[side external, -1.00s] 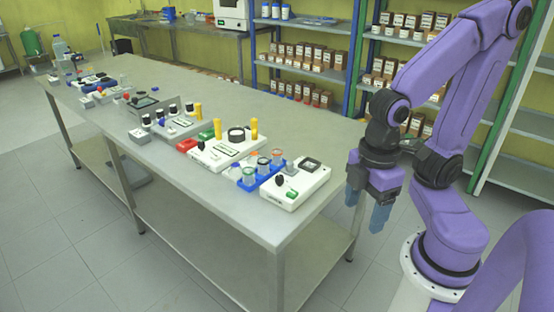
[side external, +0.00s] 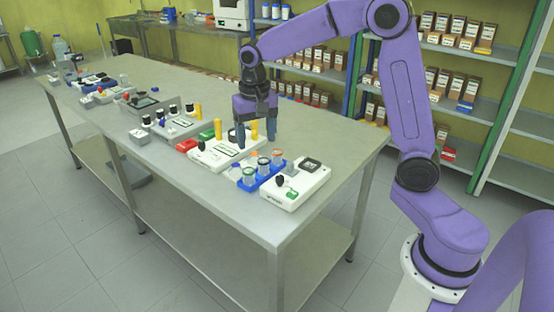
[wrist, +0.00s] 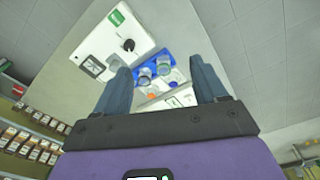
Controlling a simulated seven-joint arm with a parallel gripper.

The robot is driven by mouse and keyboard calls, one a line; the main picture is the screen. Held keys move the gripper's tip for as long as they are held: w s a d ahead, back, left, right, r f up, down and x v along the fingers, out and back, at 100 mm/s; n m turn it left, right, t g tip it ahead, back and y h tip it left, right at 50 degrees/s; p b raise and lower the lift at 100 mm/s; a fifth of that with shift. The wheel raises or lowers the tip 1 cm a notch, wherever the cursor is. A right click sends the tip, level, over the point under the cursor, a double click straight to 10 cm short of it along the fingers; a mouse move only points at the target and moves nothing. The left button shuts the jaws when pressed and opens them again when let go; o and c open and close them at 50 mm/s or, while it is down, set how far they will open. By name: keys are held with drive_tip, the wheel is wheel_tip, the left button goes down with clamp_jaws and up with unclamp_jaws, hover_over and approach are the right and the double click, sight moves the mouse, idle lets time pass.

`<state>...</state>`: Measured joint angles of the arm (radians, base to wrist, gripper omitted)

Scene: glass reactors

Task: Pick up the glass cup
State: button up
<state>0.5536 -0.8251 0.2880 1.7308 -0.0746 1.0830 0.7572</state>
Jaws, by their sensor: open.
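A blue tray (side external: 260,182) near the right end of the bench holds several small clear cups, one of them a glass cup (side external: 263,166) near its middle. The tray (wrist: 138,80) and cups (wrist: 163,66) also show between my fingers in the wrist view. I cannot tell which cup the task means. A clear cup-like vessel (side external: 123,79) stands far back on the bench. My gripper (side external: 256,137) is open and points down, just behind the tray in the side view. Its fingers (wrist: 158,70) hold nothing.
A white device (side external: 297,186) stands right of the tray. More instruments line the bench's left edge. The bench top (side external: 325,140) is clear to the right and behind.

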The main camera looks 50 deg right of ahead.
drive_tip(key=w+d+f+m, duration=0.1)
drive_tip(key=w+d+m, duration=0.55)
drive_tip(key=d, duration=0.25)
drive_tip(key=m, duration=0.4)
approach(277, 151)
drive_tip(key=shift+h, duration=0.4)
drive_tip(key=f, duration=1)
drive_tip(key=shift+w+d+f, duration=0.15)
drive_tip(key=shift+w+f, duration=0.05)
drive_tip(key=shift+f, duration=0.15)
drive_tip(key=c, duration=1.1)
